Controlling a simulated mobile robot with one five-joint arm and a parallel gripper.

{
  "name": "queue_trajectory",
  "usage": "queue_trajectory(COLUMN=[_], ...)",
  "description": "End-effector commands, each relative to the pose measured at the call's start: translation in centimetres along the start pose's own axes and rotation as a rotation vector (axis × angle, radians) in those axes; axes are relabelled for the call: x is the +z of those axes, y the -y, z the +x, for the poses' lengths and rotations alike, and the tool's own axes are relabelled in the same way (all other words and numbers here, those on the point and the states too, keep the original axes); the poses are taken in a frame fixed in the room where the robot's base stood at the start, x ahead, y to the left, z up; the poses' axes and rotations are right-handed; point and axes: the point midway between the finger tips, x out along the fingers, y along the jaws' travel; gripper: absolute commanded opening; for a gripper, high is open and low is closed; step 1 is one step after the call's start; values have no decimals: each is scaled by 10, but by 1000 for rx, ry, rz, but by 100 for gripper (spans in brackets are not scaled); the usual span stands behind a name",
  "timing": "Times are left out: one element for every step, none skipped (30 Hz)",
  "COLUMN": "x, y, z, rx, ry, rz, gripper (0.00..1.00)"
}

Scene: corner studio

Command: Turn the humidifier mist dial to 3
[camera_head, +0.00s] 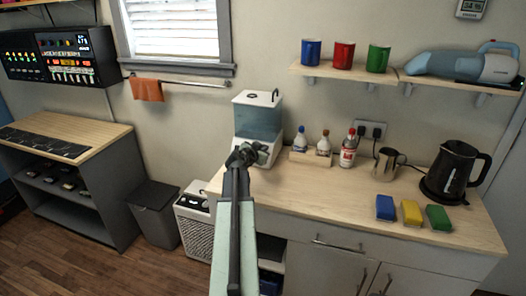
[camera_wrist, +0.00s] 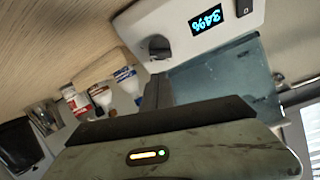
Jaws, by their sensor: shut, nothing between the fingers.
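The humidifier (camera_head: 257,121) stands at the back left of the wooden counter, with a blue-tinted tank above a white base. The number the dial points to is too small to read. My gripper (camera_head: 246,154) is shut and empty in front of the base, hiding the dial in the head view. In the wrist view my gripper (camera_wrist: 157,88) is close to the dial; contact cannot be told.
Several bottles (camera_head: 323,145) stand in a wooden holder or beside it, right of the humidifier. A metal pitcher (camera_head: 387,164), a black kettle (camera_head: 453,172) and three sponges (camera_head: 411,213) are further right. The counter's middle (camera_head: 320,195) is clear. A shelf (camera_head: 380,77) holds mugs above.

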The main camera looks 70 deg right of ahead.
Motion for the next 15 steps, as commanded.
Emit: queue_trajectory(x=[-15,-22,-30,-26,-24,-24,-25,-25,-25,-25,-25,-25,-24,-24,-23], y=[3,4,6,4,2,1,1,2,2,2,3,4,4,4,5], z=[1,2,4,-6,-16,-27,-35,-44,-54,-62,-69,-78,-82,-86,-90], rx=[-2,-5,-8,-9,-8,-6,-5,-5,-5,-4,-3,-3,-3,-3,-2], ry=[0,1,2,2,2,1,1,1,1,1,1,1,1,1,1], rz=[1,2,1,-1,0,0,-1,-1,1,0,0,0,1,1,1], gripper=[0,0,0,0,0,0,0,0,0,0,0,0,0,0,0])
